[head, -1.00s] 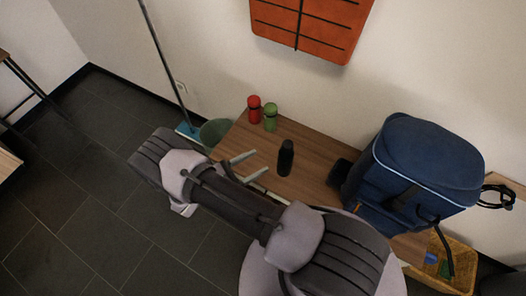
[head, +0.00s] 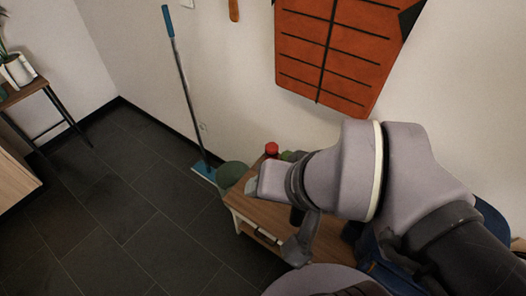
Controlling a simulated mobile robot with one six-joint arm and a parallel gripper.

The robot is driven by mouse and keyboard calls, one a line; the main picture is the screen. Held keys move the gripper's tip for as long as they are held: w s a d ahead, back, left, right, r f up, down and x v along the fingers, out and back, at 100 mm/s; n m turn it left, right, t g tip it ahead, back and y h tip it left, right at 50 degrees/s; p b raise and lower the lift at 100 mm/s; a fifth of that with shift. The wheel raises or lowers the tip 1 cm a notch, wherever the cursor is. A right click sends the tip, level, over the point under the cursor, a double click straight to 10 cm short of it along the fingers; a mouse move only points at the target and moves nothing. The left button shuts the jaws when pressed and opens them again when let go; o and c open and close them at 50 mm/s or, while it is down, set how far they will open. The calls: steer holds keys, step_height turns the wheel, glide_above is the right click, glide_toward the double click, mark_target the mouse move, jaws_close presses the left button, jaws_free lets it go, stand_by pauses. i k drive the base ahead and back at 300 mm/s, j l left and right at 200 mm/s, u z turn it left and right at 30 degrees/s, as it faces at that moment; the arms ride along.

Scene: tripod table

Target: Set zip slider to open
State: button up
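The blue bag (head: 493,218) on the wooden table is mostly hidden behind my arm. Only its right upper edge and a lower front part show. No zip slider can be made out on it. My arm crosses in front of the table from the right. A grey part of my arm's end hangs down over the table's front edge, left of the bag. My gripper's fingertips cannot be made out, so I cannot tell whether it is open or shut.
The wooden table (head: 262,214) has a red-capped bottle (head: 271,149) at its back left. A green bin (head: 230,174) and a blue-handled mop (head: 182,85) stand left of it. An orange panel (head: 335,60) hangs on the wall. Dark floor is clear at left.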

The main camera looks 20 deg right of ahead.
mark_target(374, 262)
steer(key=k+l+z, duration=0.25)
steer(key=z, duration=0.15)
steer(key=k+l+z, duration=0.3)
steer(key=z, duration=0.15)
steer(key=k+l+z, duration=0.15)
steer(key=l+z, duration=0.25)
